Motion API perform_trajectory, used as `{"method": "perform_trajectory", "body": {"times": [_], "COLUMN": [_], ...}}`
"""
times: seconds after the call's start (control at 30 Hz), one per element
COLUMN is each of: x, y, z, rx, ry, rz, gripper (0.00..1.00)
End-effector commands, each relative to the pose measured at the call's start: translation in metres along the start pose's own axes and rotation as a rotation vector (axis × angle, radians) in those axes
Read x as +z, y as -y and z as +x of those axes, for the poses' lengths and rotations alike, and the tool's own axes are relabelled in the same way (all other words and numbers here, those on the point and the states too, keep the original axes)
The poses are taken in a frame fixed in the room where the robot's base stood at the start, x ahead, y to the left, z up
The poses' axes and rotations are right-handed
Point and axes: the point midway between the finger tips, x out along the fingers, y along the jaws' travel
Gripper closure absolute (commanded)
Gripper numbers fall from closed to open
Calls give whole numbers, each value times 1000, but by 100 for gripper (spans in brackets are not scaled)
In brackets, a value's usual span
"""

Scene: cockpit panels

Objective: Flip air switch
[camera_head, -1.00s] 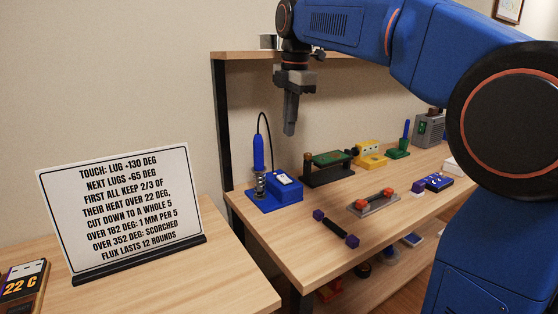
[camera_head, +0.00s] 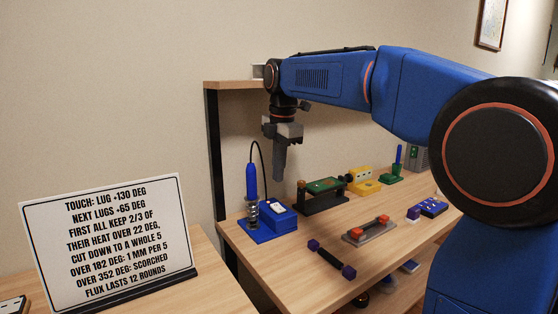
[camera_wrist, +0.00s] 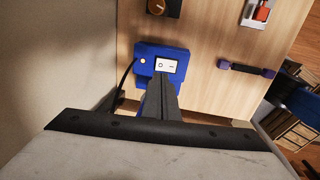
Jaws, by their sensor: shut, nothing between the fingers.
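A blue soldering station (camera_head: 282,218) stands at the left end of the bench, with a blue iron (camera_head: 251,180) upright in a coiled holder beside it. A white rocker switch (camera_head: 277,206) is on top of its box. In the wrist view the switch (camera_wrist: 166,65) shows O and – marks, and a small orange light (camera_wrist: 143,60) is at its left. My gripper (camera_head: 279,179) points down above the box, its fingers shut and empty. In the wrist view the gripper (camera_wrist: 161,78) tips appear just below the switch; contact is not clear.
A green board on a black stand (camera_head: 323,188) and a yellow device (camera_head: 362,183) stand behind to the right. A grey holder with red ends (camera_head: 368,230) and a dark bar with purple ends (camera_head: 330,259) lie in front. A text sign (camera_head: 108,240) stands at left.

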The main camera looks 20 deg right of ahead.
Motion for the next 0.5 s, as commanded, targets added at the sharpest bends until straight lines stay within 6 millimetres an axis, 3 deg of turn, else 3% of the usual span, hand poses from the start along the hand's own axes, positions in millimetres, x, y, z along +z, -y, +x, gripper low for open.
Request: {"method": "perform_trajectory", "body": {"times": [0.3,0.5], "x": [0,0], "y": [0,0], "z": [54,73], "rx": [-2,-1], "ry": [0,0], "rz": [0,0], "gripper": [100,100]}}
